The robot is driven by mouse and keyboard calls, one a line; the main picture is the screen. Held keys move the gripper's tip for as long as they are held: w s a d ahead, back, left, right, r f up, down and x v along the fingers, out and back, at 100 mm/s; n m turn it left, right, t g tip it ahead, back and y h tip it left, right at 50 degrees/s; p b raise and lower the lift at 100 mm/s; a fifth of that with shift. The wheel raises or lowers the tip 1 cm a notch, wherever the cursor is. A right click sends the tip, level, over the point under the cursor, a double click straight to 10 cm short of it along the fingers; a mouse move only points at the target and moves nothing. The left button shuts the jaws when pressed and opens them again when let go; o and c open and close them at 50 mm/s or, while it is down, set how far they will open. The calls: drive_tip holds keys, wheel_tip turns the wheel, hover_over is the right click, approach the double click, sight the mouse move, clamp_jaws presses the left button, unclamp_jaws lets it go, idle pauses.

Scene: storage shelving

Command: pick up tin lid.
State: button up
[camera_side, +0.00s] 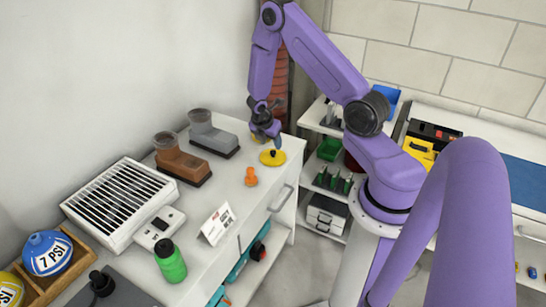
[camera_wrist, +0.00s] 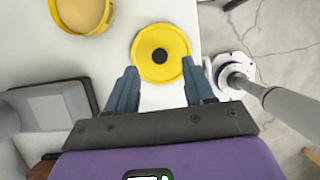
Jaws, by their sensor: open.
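The tin lid (camera_side: 272,158) is a round yellow disc with a dark knob at its centre, lying flat near the far right corner of the white cabinet top. In the wrist view the lid (camera_wrist: 160,70) shows just ahead of my fingertips, its knob roughly centred between the two fingers. My gripper (camera_side: 268,143) is open and empty, pointing down above the counter by the lid; in the wrist view its blue-grey fingers (camera_wrist: 159,72) are spread apart. A round yellow open tin (camera_wrist: 82,14) sits at the upper left of the wrist view; my gripper mostly hides it in the side view.
A grey boot-shaped item (camera_side: 212,136) and a brown one (camera_side: 180,160) stand left of my gripper. A small orange object (camera_side: 251,177) lies nearer the front. The cabinet edge is close to the lid's right. A green bottle (camera_side: 170,262) and slatted heater (camera_side: 125,203) stand farther left.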

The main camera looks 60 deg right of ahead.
sight(273, 151)
drive_tip(key=shift+x, duration=2.8)
drive_tip(key=shift+a, duration=0.2)
clamp_jaws()
